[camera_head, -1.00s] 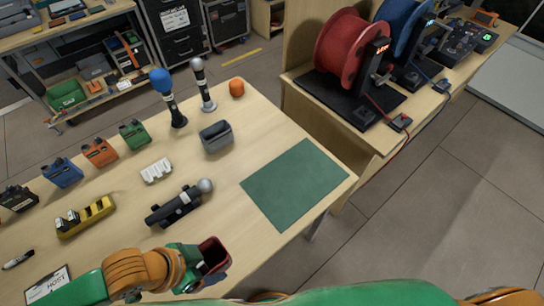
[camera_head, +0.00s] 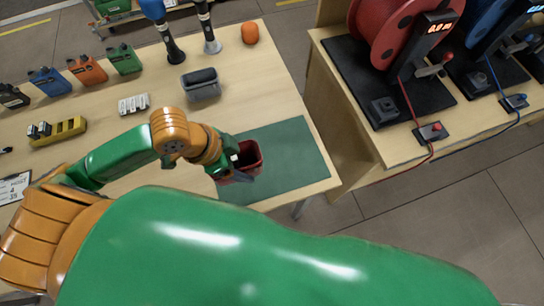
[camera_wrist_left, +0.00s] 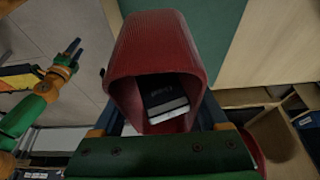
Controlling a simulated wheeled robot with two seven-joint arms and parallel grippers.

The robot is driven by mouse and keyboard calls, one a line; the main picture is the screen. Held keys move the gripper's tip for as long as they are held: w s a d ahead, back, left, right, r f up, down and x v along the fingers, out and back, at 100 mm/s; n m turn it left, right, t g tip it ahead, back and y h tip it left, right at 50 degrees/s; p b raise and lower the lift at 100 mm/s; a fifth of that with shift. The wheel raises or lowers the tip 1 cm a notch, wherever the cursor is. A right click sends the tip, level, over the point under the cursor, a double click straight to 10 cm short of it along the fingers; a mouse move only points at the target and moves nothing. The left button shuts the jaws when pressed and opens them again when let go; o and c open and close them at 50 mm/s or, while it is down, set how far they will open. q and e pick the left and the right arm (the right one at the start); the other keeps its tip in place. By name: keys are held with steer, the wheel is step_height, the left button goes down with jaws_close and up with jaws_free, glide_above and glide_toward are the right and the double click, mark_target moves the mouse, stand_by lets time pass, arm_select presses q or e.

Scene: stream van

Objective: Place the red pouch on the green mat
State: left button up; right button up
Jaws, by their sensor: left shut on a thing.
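The red pouch (camera_head: 248,158) is an open-topped box shape held by my left gripper (camera_head: 236,165) over the left part of the green mat (camera_head: 290,157). Whether it touches the mat is hard to tell. In the left wrist view the pouch (camera_wrist_left: 165,50) fills the middle, its mouth facing the camera, with a dark and white item (camera_wrist_left: 166,100) inside. The mat (camera_wrist_left: 215,30) shows behind it. My right gripper (camera_wrist_left: 68,58) appears in the left wrist view at the upper left, away from the pouch, its fingers apart and empty.
A grey case (camera_head: 201,85), an orange ball (camera_head: 250,33) and microphones stand behind the mat. A yellow battery holder (camera_head: 58,132) and a white strip (camera_head: 133,104) lie left. A bench with a red reel (camera_head: 395,35) stands right, across a gap. Most of the mat is bare.

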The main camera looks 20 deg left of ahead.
mark_target(256, 151)
arm_select(q)
steer(key=shift+w+d+f+p, duration=0.2)
steer(key=shift+w+d+p, duration=0.1)
steer(key=shift+w+p, duration=0.25)
steer(key=shift+w+d+f+p, duration=0.2)
steer(key=shift+w+d+p, duration=0.15)
steer(key=shift+w, duration=0.3)
steer(key=shift+w+d+f, duration=0.2)
steer(key=shift+w+f, duration=0.05)
steer(key=shift+w, duration=0.25)
steer(key=shift+w+d+f, duration=0.2)
steer(key=shift+w+f, duration=0.05)
steer(key=shift+w, duration=0.25)
steer(key=w+f, duration=0.1)
steer(key=f, duration=0.1)
steer(key=w+d+f, duration=0.1)
steer(key=f, duration=0.1)
steer(key=w+d+f, duration=0.1)
steer(key=w, duration=0.1)
steer(key=shift+f+b, duration=0.35)
steer(key=shift+f, duration=0.05)
step_height(256, 151, down, 3)
steer(key=shift+w+r, duration=0.1)
steer(key=shift+f, duration=0.3)
arm_select(e)
steer(key=shift+w+d, duration=0.1)
steer(key=shift+d, duration=0.25)
